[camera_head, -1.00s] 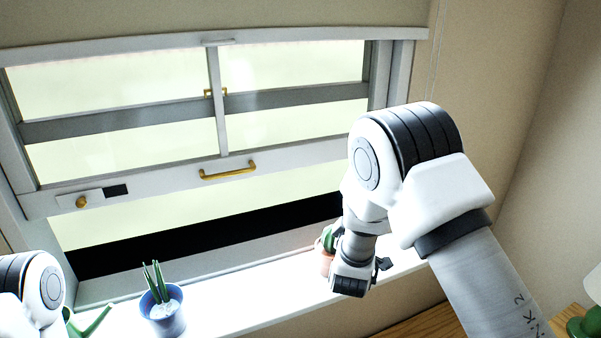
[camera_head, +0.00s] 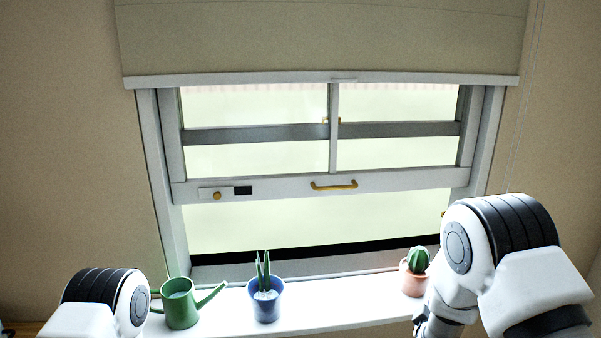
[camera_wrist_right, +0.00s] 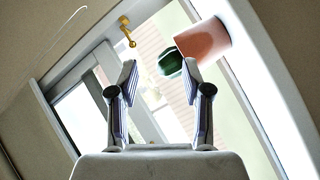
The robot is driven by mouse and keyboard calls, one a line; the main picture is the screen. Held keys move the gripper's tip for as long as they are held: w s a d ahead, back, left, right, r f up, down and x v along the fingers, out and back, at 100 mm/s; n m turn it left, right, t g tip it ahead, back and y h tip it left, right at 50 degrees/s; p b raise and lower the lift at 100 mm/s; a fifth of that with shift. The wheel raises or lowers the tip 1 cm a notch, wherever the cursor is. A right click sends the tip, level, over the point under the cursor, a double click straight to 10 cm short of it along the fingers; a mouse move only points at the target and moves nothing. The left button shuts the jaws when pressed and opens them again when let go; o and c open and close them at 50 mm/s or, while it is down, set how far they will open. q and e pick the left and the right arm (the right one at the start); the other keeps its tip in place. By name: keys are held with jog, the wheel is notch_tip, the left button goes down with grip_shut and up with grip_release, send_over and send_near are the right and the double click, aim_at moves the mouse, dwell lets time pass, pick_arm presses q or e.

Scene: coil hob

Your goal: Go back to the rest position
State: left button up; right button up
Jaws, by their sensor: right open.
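My right arm comes in at the lower right of the head view; its gripper is out of that frame or hidden by the arm. In the right wrist view my right gripper (camera_wrist_right: 160,82) is open, with nothing between its fingers. A green cactus (camera_wrist_right: 172,64) in a terracotta pot (camera_wrist_right: 205,40) appears beyond the fingertips there, apart from them as far as I can tell. In the head view the cactus pot (camera_head: 413,280) stands upright on the sill beside my right arm. My left arm shows at the lower left; its gripper is not visible.
A green watering can (camera_head: 181,305) and a blue pot with a spiky plant (camera_head: 266,304) stand on the white sill (camera_head: 340,305). The window sash (camera_head: 270,188) is partly raised, with a yellow handle (camera_head: 334,185). A blind (camera_head: 320,40) hangs above.

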jog(key=s+f+g+y+b, duration=0.25)
jog(key=s+f, duration=0.55)
jog(key=f, duration=0.4)
jog(key=s+f+g+y+b, duration=0.1)
jog(key=s+f+g, duration=0.3)
jog(key=s+f, duration=0.65)
jog(key=s+a+f+m+g+y, duration=0.2)
jog(key=s+a+f+m+g, duration=0.1)
jog(key=s, duration=0.7)
jog(key=s+a+f+m+g+y, duration=0.2)
jog(key=s+f+g, duration=0.3)
jog(key=s, duration=0.6)
jog(key=shift+a+f+m, duration=0.15)
jog(key=shift+a+m, duration=0.5)
jog(key=shift+m, duration=0.05)
jog(key=shift+s+g+y, duration=0.15)
jog(key=shift+g+y, duration=0.1)
